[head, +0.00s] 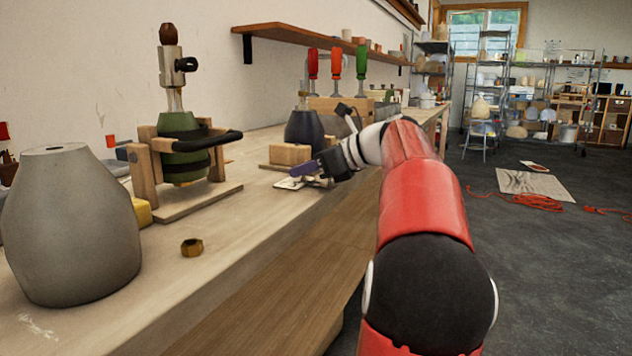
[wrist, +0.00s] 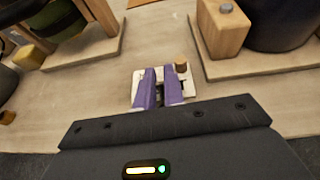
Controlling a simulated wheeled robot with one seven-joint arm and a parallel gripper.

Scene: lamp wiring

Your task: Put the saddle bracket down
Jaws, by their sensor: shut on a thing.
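My gripper (head: 302,171) has purple fingers and reaches low over the bench near its front edge. In the wrist view the fingers (wrist: 161,87) are shut on the saddle bracket, which is mostly hidden between them; only a small dark and grey part shows in the gap. A small pale plate (head: 290,184) lies at the fingertips, and it also shows in the wrist view (wrist: 190,92). A small brass-coloured piece (wrist: 181,67) is at its far right corner. I cannot tell whether the bracket touches the plate.
A wooden stand with a green clamped lamp body (head: 184,150) is to the left. A dark lamp body (head: 304,132) with a wooden block (head: 290,154) stands just behind. A grey lamp base (head: 70,225) and a brass nut (head: 191,247) are nearer. The bench (head: 240,225) between is clear.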

